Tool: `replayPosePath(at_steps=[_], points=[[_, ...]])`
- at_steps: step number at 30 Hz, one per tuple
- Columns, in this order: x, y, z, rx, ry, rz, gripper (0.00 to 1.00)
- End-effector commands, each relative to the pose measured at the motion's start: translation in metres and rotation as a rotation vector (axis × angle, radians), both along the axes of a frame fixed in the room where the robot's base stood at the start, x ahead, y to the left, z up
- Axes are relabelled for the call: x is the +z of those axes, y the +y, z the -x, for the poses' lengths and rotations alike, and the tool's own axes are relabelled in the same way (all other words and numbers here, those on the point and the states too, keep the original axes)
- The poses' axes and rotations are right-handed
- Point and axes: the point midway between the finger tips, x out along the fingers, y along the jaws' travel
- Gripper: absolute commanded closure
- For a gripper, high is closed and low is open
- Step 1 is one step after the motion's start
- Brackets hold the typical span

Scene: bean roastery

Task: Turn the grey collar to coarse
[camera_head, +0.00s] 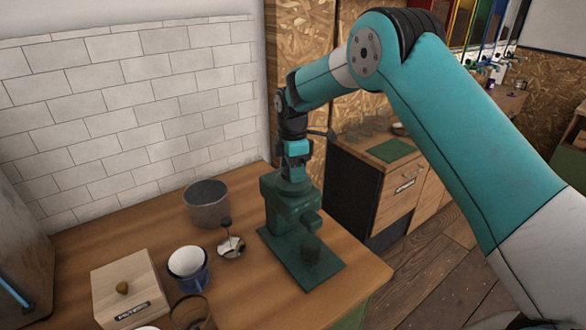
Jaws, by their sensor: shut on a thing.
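A dark green grinder (290,208) stands upright on its flat base plate near the right edge of the wooden counter. My gripper (294,172) points down at the top of the grinder, below a teal wrist part, and is shut on the grey collar there. The collar itself is mostly hidden by the gripper, and its coarse and fine marks cannot be read from here. A dark, see-through cup (313,249) is under the grinder's spout, on the base plate.
A grey metal pot (207,204) stands left of the grinder, with a small shiny metal item (231,246) between. White and blue cups (188,264) and a wooden filter box (127,289) are at front left. A tiled wall (130,110) rises behind.

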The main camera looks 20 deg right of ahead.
Motion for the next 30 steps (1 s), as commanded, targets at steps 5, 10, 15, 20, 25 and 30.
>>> replayPosePath(at_steps=[5, 10, 15, 20, 25, 30], points=[[-0.001, 0.0, -0.0006, 0.137, -0.003, 0.0, 0.59], [-0.0006, 0.0, -0.0009, 0.296, -0.004, 0.0, 0.59], [-0.0004, 0.0, -0.0007, 0.451, -0.003, -0.001, 0.59], [0.0001, 0.0, -0.0008, 0.58, -0.003, -0.001, 0.59], [0.0007, 0.0, -0.0009, 0.689, -0.004, 0.0, 0.59], [0.0012, 0.0, -0.0011, 0.761, -0.005, 0.0, 0.59]])
